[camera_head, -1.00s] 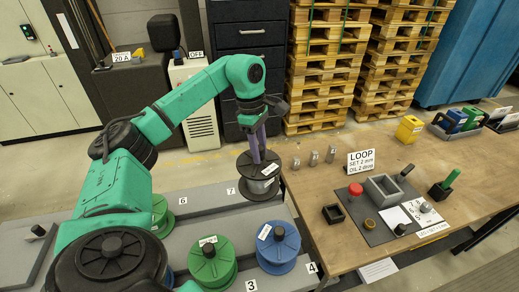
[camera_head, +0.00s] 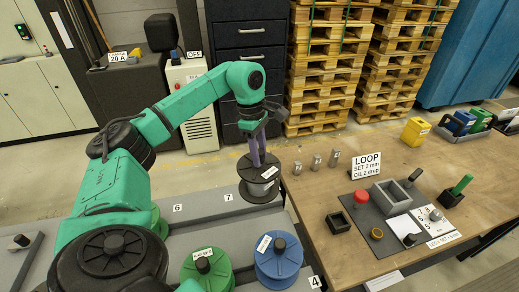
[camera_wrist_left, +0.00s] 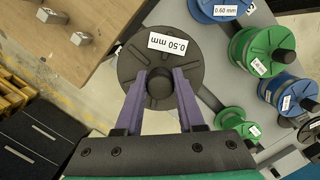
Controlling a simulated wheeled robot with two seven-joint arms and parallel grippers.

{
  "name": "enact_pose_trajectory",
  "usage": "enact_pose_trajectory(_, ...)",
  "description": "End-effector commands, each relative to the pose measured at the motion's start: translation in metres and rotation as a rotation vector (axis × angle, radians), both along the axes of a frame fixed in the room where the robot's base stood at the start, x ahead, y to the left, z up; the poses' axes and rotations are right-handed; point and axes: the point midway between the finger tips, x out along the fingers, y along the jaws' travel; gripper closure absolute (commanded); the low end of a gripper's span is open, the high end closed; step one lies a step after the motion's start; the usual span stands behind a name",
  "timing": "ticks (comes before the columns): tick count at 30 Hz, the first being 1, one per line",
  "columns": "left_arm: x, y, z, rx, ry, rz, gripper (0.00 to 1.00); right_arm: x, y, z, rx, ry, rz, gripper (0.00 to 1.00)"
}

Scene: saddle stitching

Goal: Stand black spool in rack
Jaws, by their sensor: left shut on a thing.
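The black spool (camera_head: 259,177), with silver-grey thread, hangs upright at the far right end of the grey rack (camera_head: 200,228), near the label 7. My left gripper (camera_head: 257,160) is shut on its top knob from above. In the left wrist view, my purple fingers (camera_wrist_left: 166,92) pinch the knob of the black spool (camera_wrist_left: 150,65), labelled 0.50 mm. I cannot tell whether the spool touches the rack. My right gripper is not in view.
A green spool (camera_head: 205,268) and a blue spool (camera_head: 278,260) stand in the rack's near row. The wooden table (camera_head: 325,185) is close on the right, with small metal weights (camera_head: 316,162) and a LOOP sign (camera_head: 366,166). Pallets (camera_head: 325,70) stand behind.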

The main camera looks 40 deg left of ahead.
Motion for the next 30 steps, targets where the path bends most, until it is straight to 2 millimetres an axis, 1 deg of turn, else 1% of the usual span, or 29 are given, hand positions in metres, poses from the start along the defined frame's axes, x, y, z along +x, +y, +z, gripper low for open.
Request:
enact_pose_trajectory(3, 0.001, 0.000, -0.019, -0.002, -0.006, 0.001, 1.00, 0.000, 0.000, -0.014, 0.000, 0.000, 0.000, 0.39)
enact_pose_trajectory(6, 0.001, 0.000, -0.025, -0.002, -0.006, 0.001, 1.00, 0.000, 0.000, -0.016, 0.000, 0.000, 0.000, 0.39)
enact_pose_trajectory(16, 0.001, 0.000, -0.024, -0.003, -0.006, 0.001, 1.00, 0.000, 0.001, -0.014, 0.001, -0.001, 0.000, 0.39)
enact_pose_trajectory(20, 0.001, -0.001, -0.022, -0.002, -0.007, -0.001, 1.00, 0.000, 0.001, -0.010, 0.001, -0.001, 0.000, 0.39)
enact_pose_trajectory(30, 0.001, -0.001, -0.055, -0.002, -0.007, -0.001, 1.00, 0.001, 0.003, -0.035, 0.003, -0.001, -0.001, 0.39)
